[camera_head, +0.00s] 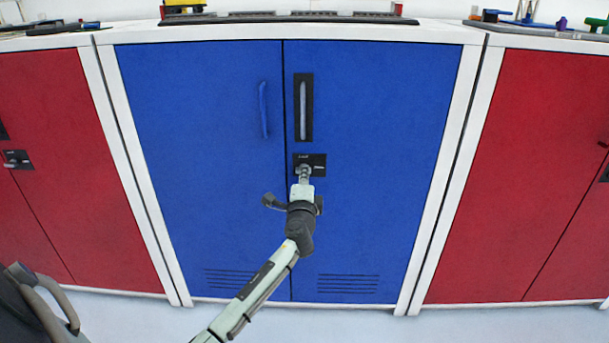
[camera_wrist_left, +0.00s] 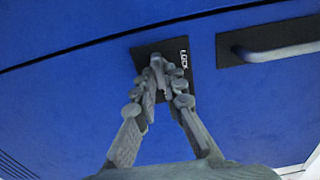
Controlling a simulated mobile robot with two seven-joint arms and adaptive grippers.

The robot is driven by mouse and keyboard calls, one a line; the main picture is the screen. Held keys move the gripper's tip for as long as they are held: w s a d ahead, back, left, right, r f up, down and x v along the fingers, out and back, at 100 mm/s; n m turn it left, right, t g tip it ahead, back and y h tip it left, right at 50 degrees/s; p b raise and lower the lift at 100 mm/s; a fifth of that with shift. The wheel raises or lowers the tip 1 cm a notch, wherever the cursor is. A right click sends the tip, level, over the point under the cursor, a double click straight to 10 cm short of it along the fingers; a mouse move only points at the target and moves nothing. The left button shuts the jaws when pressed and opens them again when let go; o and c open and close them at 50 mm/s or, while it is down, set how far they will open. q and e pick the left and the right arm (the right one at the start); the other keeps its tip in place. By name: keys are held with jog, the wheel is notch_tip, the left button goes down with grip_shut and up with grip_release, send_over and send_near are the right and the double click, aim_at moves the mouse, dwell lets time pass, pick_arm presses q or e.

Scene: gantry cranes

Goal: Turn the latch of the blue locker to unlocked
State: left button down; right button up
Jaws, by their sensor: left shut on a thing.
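The blue locker (camera_head: 380,130) stands in the middle of the head view with both doors shut. Its latch plate (camera_head: 319,160), small and black, is on the right door near the seam. In the left wrist view the latch plate (camera_wrist_left: 197,44) carries the word "LOCK". My left gripper (camera_head: 305,173) reaches up from below to the plate. In the left wrist view the left gripper (camera_wrist_left: 160,78) has its fingertips closed together on the latch knob (camera_wrist_left: 157,63), which they partly hide. The knob's exact angle is hard to tell. My right gripper is not in view.
A grey bar handle (camera_head: 303,108) on a black plate sits above the latch; a blue handle (camera_head: 263,110) is on the left door. Red lockers stand left (camera_head: 80,160) and right (camera_head: 520,160). The pale floor (camera_head: 330,325) in front is largely clear.

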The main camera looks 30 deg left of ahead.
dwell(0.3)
pick_arm(q)
jog(key=c, duration=1.6)
grip_release()
jog(key=v, duration=1.2)
